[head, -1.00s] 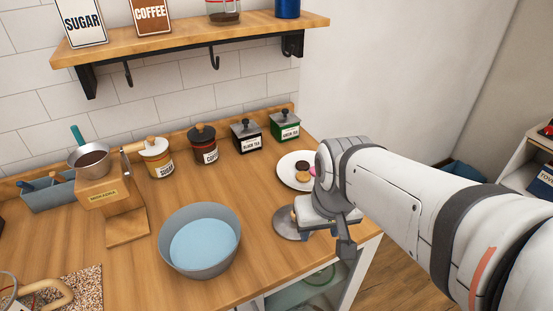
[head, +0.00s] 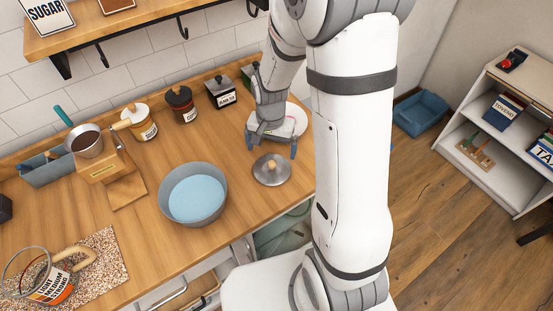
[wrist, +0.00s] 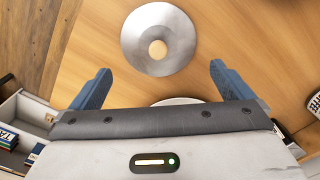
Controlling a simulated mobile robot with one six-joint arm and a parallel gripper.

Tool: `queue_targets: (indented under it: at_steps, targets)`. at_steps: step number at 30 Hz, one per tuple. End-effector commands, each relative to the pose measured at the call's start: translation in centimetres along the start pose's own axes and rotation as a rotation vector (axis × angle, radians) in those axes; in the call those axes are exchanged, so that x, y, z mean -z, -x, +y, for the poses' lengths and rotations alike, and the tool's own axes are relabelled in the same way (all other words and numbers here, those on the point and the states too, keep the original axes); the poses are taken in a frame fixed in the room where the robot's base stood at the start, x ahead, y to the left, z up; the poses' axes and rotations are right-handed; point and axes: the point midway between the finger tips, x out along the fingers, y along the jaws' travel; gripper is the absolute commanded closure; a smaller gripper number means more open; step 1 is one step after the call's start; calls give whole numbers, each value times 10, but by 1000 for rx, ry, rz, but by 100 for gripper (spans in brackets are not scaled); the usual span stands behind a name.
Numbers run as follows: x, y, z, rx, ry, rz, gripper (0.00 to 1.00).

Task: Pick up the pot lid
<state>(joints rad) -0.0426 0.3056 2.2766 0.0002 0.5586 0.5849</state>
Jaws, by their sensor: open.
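The pot lid (head: 271,170) is a round grey metal disc with a small wooden knob, lying on the wooden counter near its front right edge. In the wrist view the lid (wrist: 159,40) lies beyond the fingertips, its knob about centred between them. My gripper (head: 272,148) is open and empty, just behind the lid and in front of the white plate. Its two blue fingers also show in the wrist view (wrist: 160,80), spread apart. Nothing touches the lid.
A grey bowl with blue inside (head: 193,194) stands left of the lid. The white plate (head: 297,119) is partly hidden behind my gripper. Canisters (head: 181,103) line the counter's back, below a shelf (head: 150,15). Bare counter lies between bowl and lid.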

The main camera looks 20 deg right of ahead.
Motion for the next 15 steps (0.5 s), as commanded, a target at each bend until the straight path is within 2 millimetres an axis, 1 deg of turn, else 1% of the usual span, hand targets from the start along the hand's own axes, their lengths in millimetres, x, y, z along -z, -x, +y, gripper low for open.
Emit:
queue_targets:
  at_steps: [3, 8, 15]
  targets:
    - [-1, -13, 0, -2, 1, -4, 0]
    - [-2, -25, 0, -3, 2, -4, 0]
    - [-3, -54, 0, -3, 3, -4, 0]
